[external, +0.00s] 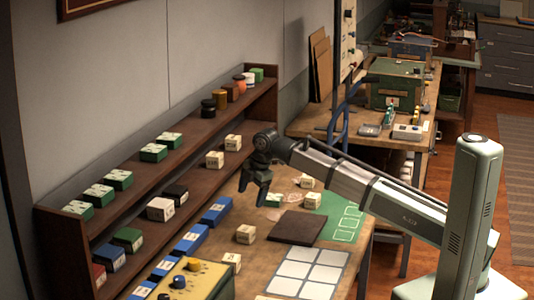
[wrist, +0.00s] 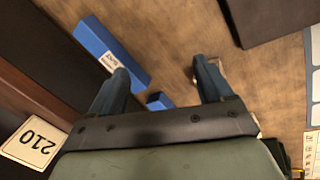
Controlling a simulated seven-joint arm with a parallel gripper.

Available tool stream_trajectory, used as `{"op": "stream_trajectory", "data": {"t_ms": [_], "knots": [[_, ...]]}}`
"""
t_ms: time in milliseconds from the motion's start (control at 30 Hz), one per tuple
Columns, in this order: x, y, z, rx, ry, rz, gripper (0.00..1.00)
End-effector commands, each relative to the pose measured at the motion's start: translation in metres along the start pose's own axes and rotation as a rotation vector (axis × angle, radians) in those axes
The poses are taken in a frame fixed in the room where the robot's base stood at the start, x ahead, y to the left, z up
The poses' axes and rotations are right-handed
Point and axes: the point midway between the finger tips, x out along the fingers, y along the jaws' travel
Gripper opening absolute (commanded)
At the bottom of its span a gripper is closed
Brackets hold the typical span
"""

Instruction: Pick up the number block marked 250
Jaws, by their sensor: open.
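Cream number blocks stand on the shelf and the table in the external view, including two on the shelf (external: 215,159) (external: 233,142) and one on the table (external: 246,234). Their markings are too small to read there, so I cannot tell which is marked 250. In the wrist view a cream block reading 210 (wrist: 33,142) lies at the lower left, outside my fingers. My gripper (external: 254,196) hangs pointing down above the table beside the shelf. In the wrist view my gripper (wrist: 160,72) is open, with no block held between its fingers.
A blue labelled box (wrist: 108,52) lies near the left finger. The dark brown board (external: 298,228) lies flat on the table, near a white grid (external: 308,272). The two-tier shelf (external: 38,211) runs along the wall. A yellow box (external: 205,278) stands at the front.

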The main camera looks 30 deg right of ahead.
Motion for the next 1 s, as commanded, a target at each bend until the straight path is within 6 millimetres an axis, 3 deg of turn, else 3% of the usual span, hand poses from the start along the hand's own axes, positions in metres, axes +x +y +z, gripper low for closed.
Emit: {"op": "stream_trajectory", "data": {"t_ms": [33, 200, 500, 600, 767, 1000], "knots": [[-0.004, -0.006, -0.025, -0.047, 0.005, -0.022, 0.80], [-0.019, -0.036, -0.096, -0.197, 0.014, -0.104, 0.80], [-0.051, -0.097, -0.197, -0.443, 0.021, -0.232, 0.80], [-0.059, -0.112, -0.217, -0.495, 0.021, -0.259, 0.80], [-0.066, -0.126, -0.232, -0.541, 0.020, -0.283, 0.80], [-0.044, -0.136, -0.232, -0.548, 0.019, -0.291, 0.80]]}}
